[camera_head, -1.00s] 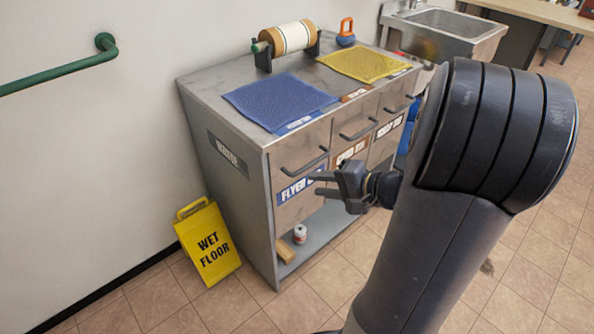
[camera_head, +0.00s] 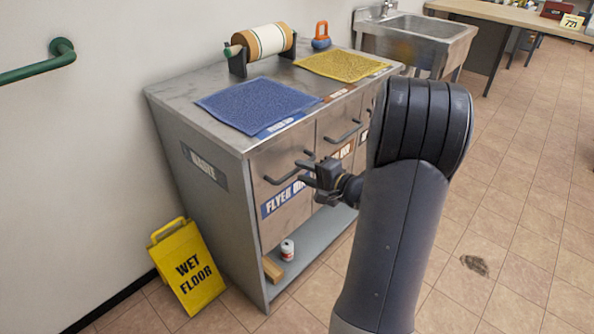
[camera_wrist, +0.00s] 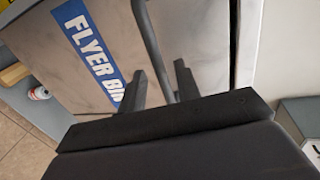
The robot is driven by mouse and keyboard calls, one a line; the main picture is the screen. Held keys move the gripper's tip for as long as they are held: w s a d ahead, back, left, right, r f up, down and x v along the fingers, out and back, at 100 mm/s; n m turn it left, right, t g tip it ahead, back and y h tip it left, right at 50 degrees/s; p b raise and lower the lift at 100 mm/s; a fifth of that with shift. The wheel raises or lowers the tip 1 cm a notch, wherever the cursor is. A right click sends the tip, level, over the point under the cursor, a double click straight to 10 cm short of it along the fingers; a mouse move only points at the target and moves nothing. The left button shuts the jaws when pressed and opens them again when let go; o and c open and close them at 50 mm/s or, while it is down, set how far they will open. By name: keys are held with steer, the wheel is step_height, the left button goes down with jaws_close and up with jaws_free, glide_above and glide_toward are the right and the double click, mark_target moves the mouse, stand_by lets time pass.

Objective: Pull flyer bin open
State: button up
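The flyer bin (camera_head: 283,228) is a grey metal front at the left of the cabinet, with a blue "FLYER BIN" label (camera_head: 284,198). It sits flush with the cabinet face. Its dark bar handle (camera_head: 282,176) is near its top edge. My gripper (camera_head: 307,170) is at the handle's right end in the head view. In the wrist view my gripper (camera_wrist: 160,82) is open, with one finger on each side of the handle (camera_wrist: 150,43). A gap shows between the bar and each finger. The label also shows in the wrist view (camera_wrist: 88,48).
The grey cabinet (camera_head: 172,98) carries a blue mat (camera_head: 255,104), a yellow mat (camera_head: 350,65) and a paper roll (camera_head: 265,41). A yellow wet floor sign (camera_head: 188,268) stands at its left. A can (camera_head: 287,250) is on the lower shelf.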

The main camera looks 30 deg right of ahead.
mark_target(299, 170)
steer(key=shift+x, duration=1.55)
jaws_close()
